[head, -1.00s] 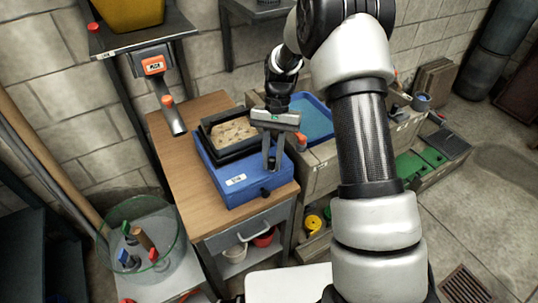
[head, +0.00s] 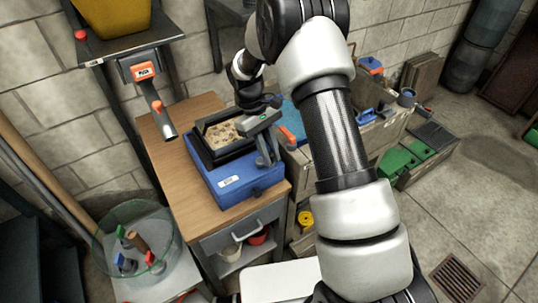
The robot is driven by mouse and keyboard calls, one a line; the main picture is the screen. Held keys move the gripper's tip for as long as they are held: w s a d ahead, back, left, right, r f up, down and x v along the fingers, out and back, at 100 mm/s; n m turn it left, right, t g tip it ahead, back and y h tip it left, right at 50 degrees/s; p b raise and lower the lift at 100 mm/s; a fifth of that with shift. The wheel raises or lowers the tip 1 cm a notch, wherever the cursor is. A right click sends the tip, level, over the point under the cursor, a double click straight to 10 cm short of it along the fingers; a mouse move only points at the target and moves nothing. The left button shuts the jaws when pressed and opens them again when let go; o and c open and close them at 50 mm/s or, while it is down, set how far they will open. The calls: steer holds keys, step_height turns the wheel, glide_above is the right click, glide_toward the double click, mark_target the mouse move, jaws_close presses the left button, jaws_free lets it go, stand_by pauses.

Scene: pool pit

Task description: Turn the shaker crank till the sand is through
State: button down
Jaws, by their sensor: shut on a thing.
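The shaker is a blue box (head: 228,182) on a wooden bench top. A black-framed sieve (head: 207,156) on top of it holds tan sand with lumps (head: 225,136). My gripper (head: 267,160) is at the right side of the box, with its grey fingers pointing down. It is shut on the crank handle, which the fingers mostly hide. How much sand has passed below cannot be seen.
A glass bowl with bottles (head: 138,240) is front left. Floor at the right is open.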

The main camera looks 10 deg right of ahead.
steer(key=shift+w+d+n+t+h, duration=0.1)
steer(key=shift+w+n+t+h, duration=0.2)
steer(key=shift+n, duration=0.75)
steer(key=shift+w+n+t+h, duration=0.1)
steer(key=shift+w+n+t, duration=0.25)
steer(key=shift+n, duration=0.7)
steer(key=c, duration=1.6)
jaws_free()
steer(key=p+v, duration=0.1)
steer(key=v, duration=1.6)
steer(key=shift+s+r+p, duration=0.1)
steer(key=shift+r+p, duration=0.1)
steer(key=shift+p, duration=0.1)
